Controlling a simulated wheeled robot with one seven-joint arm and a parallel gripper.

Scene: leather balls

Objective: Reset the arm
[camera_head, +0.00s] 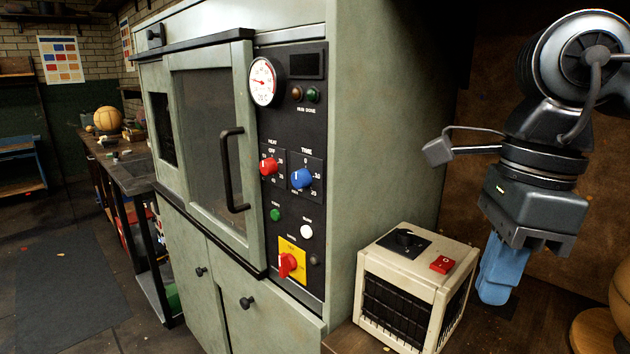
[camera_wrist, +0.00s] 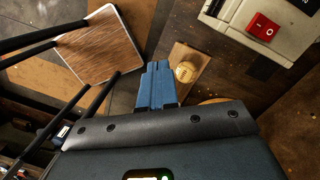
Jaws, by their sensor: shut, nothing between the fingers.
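My gripper (camera_head: 499,283) hangs at the right in the head view, pointing down beside a cream heater box. Its blue fingers are together with nothing between them. In the wrist view the blue fingers (camera_wrist: 157,84) also sit side by side, shut and empty. My gripper appears apart from the things around it.
The cream box (camera_head: 455,254) with a red switch stands left of my gripper. A green oven cabinet (camera_head: 375,150) with a handle and knobs fills the middle. A ball (camera_head: 620,300) is partly cut off at the right edge. The wrist view shows a small tan ball (camera_wrist: 186,72) on a board.

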